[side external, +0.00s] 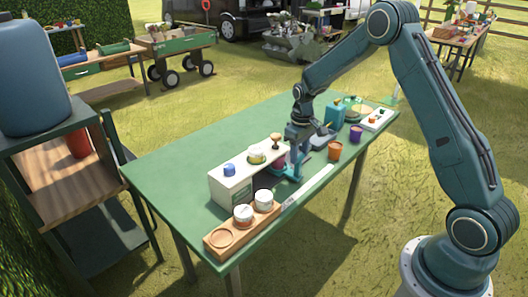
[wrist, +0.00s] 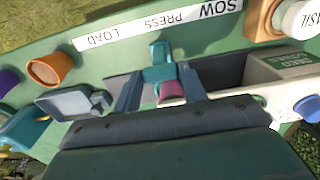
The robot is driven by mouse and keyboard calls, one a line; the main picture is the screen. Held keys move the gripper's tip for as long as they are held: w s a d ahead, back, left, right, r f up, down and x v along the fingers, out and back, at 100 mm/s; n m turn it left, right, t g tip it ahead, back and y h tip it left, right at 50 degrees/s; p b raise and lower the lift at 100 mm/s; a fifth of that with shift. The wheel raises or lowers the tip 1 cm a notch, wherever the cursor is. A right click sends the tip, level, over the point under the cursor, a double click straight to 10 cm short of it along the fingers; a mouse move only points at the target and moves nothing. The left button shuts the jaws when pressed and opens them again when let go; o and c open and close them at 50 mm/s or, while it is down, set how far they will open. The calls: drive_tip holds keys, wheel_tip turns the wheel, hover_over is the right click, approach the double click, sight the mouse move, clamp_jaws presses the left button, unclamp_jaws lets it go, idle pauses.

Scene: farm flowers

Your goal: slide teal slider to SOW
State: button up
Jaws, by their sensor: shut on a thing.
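The teal slider (wrist: 158,73) is between the fingers of my gripper (wrist: 160,76) in the wrist view. My gripper is shut on it. A white strip (wrist: 130,30) beyond it reads LOAD, PRESS and SOW, upside down. In the picture the slider is below the word PRESS, with SOW to its right. A pink piece (wrist: 172,92) shows just behind the slider, between the fingers. In the side view my gripper (side external: 293,172) is down at the white box (side external: 228,188) near the table's front edge, and the fingers partly hide the slider.
A wooden tray (side external: 213,240) with white-lidded jars (side external: 243,213) stands at the near left end of the green table (side external: 170,165). An orange pot (side external: 335,151) and a purple pot (side external: 356,133) stand to the right. The table's back left is clear.

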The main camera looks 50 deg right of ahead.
drive_tip(key=a, duration=1.1)
drive_tip(key=o, duration=1.3)
drive_tip(key=shift+a, duration=0.1)
drive_tip(key=shift+o, duration=0.4)
drive_tip(key=shift+r, duration=0.15)
wheel_tip(320, 180, up, 14)
drive_tip(key=shift+f, duration=0.2)
